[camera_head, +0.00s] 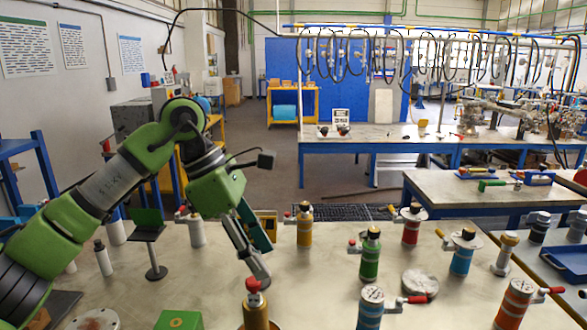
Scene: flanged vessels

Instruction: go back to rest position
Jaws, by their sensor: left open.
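My left arm, green and black, comes in from the left and bends down over the table. My left gripper (258,262) points down, open and with nothing seen in it. Its fingertips are just above and behind a yellow-brown vessel with a red top (255,305) at the front edge of the picture. I cannot tell whether they touch it. My right gripper is out of view. Several flanged vessels stand upright on the table: a yellow one (304,228), a green one (370,258), a red one (410,228) and a blue one (462,255).
More vessels stand at the front right, including an orange-red one (513,305) and a blue-grey one (370,310). A grey flat disc (420,283) lies among them. A small dark stand (152,255) and white bottles (103,258) are at the left. The table (310,285) has bare room around its middle.

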